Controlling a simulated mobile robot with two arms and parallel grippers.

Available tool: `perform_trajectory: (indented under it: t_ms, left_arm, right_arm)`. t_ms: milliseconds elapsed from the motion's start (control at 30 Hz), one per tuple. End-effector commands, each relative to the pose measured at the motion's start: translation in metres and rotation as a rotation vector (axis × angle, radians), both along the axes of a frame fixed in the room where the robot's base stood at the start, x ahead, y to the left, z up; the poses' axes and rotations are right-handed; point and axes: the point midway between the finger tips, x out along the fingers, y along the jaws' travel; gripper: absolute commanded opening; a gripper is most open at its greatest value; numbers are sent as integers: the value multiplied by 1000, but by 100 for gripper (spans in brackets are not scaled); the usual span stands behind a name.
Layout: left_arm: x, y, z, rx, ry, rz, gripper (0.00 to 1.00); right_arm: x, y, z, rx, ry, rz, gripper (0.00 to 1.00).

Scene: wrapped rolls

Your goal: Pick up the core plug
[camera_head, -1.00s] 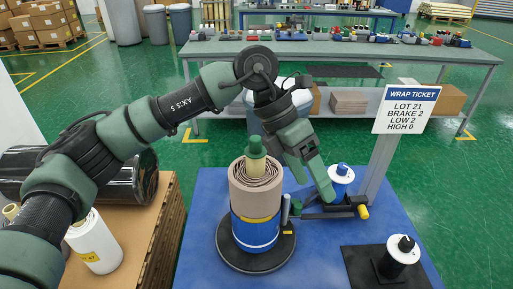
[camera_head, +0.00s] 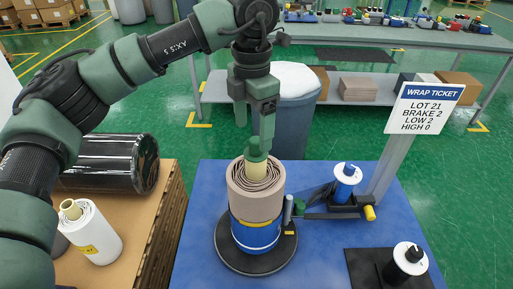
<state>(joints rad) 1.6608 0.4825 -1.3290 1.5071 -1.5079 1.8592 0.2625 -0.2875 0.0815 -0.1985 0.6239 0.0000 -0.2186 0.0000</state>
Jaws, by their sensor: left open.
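The core plug (camera_head: 256,155) is a small green cap on top of a pale core (camera_head: 257,173). The core stands upright in a brown paper roll (camera_head: 249,206), wound in spirals, above a blue band on a round black turntable (camera_head: 226,262). My left gripper (camera_head: 254,126) is open and points down right above the plug. One finger hangs to the left and the nearer one overlaps the plug's top in the picture; I cannot tell whether it touches. My right gripper is not in view.
A blue-and-white spool (camera_head: 345,181) stands on a bracket beside the roll. A sign (camera_head: 425,108) rises behind it. A grey bin (camera_head: 292,135) stands behind.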

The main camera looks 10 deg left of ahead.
Motion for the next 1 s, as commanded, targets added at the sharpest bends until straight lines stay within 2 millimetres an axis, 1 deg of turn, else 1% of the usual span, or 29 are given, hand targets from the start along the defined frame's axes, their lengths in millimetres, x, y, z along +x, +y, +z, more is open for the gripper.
perform_trajectory:
  t_ms: [33, 100, 200, 300, 400, 533, 633, 667, 700, 767, 800, 867, 1000]
  left_arm:
    - [0, -1, -4, 0, 4, 0, 77]
    - [1, -3, -12, 1, 5, -1, 77]
    - [2, -6, -27, 1, 6, -2, 77]
    - [3, -5, -43, 0, 4, 0, 77]
    - [3, -5, -50, -1, 1, 0, 77]
    - [3, -6, -52, -1, 0, 0, 77]
    - [3, -6, -52, -1, 0, 0, 77]
    - [3, -6, -52, -1, 0, -1, 69]
    - [3, -6, -52, -1, 0, -1, 58]
    - [3, -6, -52, -1, 0, -1, 41]
    - [3, -6, -52, -1, 0, -1, 30]
    - [3, -6, -52, -1, 0, -1, 13]
    - [3, -6, -52, -1, 0, -1, 12]
  right_arm:
    - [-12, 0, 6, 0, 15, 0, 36]
    - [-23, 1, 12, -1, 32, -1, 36]
    - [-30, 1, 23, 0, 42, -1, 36]
    - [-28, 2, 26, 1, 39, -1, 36]
    - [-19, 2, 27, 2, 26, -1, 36]
    - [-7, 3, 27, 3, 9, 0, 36]
    - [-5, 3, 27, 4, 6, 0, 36]
    - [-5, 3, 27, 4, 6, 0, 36]
    - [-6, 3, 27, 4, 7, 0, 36]
    - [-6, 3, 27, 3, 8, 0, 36]
    - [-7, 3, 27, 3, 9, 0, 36]
    - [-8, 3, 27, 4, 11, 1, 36]
    - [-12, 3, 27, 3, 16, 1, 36]
